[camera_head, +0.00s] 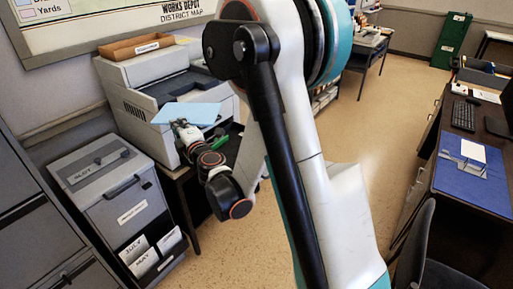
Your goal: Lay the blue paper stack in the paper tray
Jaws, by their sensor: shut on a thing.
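The blue paper stack (190,112) is a flat light-blue sheet shape in front of the large grey printer (130,88). My gripper (181,126) is shut on its near edge and holds it about level. The far side of the stack overlaps the printer's open middle in the picture. I cannot tell whether it touches the printer. No part is clearly marked as the paper tray; a dark recessed opening (172,86) shows in the printer above the stack. My arm hides the printer's right side.
A brown labelled box (136,47) lies on the printer. A grey cabinet (115,195) with a slotted top stands at the lower left. A green item (219,142) lies right of my gripper.

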